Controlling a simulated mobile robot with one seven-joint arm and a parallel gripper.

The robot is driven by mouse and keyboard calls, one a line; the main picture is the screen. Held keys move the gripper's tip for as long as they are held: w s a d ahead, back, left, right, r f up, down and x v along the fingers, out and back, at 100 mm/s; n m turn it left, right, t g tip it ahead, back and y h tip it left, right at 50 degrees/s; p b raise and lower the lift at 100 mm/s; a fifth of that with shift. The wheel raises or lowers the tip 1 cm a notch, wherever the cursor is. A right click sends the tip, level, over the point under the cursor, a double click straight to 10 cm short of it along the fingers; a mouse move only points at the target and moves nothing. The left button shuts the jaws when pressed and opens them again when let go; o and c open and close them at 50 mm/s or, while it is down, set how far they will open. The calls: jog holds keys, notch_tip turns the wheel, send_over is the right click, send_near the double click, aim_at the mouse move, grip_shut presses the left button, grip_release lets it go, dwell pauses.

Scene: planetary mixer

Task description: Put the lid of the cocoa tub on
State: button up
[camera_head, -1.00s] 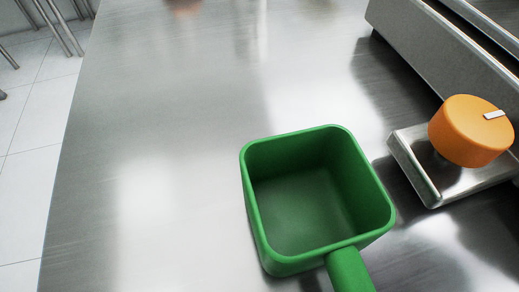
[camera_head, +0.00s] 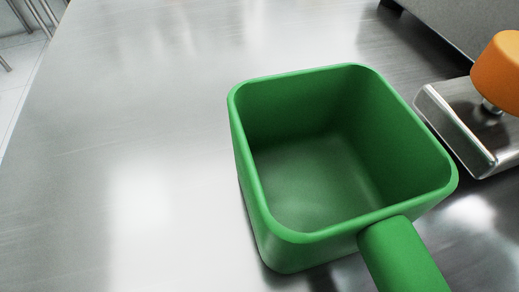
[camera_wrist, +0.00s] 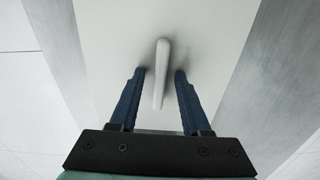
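My gripper (camera_wrist: 160,73) shows in the wrist view with its two dark blue fingers apart. A pale upright bar or grip (camera_wrist: 161,62) stands between the fingertips, with a visible gap on each side. It rises from a broad pale panel (camera_wrist: 110,30); I cannot tell whether this is the cocoa tub's lid. No tub marked as cocoa can be made out. In the head view an open, empty green square container (camera_head: 250,180) with a thick green handle (camera_head: 402,258) sits on the steel worktop. My gripper is not in the head view.
The steel worktop (camera_head: 150,110) is clear left of and behind the green container. An orange knob-like piece (camera_head: 498,72) sits on a steel part (camera_head: 455,120) at the right. A grey metal body (camera_head: 450,22) stands at the back right.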

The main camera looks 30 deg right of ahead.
grip_shut()
